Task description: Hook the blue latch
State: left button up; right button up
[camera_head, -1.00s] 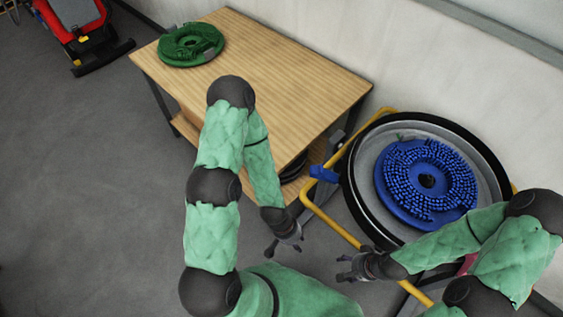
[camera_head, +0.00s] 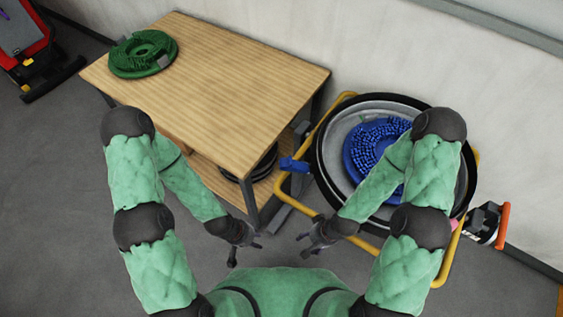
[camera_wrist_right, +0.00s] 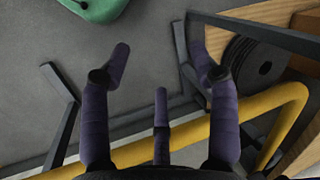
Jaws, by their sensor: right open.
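The blue latch (camera_head: 294,164) is a small blue piece on the left side of the yellow tube frame (camera_head: 283,192), beside the round black-rimmed tub (camera_head: 318,165). My right gripper (camera_head: 308,241) is open and empty, in front of the frame and below the latch in the head view, apart from it. In the right wrist view its purple fingers (camera_wrist_right: 160,72) are spread with nothing between them, and the yellow tube (camera_wrist_right: 185,140) passes behind them. The latch cannot be made out there. My left gripper (camera_head: 244,246) appears open and empty near the table's front leg.
A blue bristled brush disc (camera_head: 366,148) lies in the tub, partly hidden by my right arm. A wooden table (camera_head: 225,85) carries a green disc (camera_head: 142,55). Black discs (camera_head: 262,165) sit on its lower shelf. An orange-handled device (camera_head: 488,224) stands right.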

aim_at(286, 164)
jog(key=i+j+z, duration=0.1)
jog(key=j+z, duration=0.25)
jog(key=j, duration=0.95)
jog(key=k+j+z, duration=0.1)
jog(key=j+z, duration=0.2)
jog(key=j, duration=0.95)
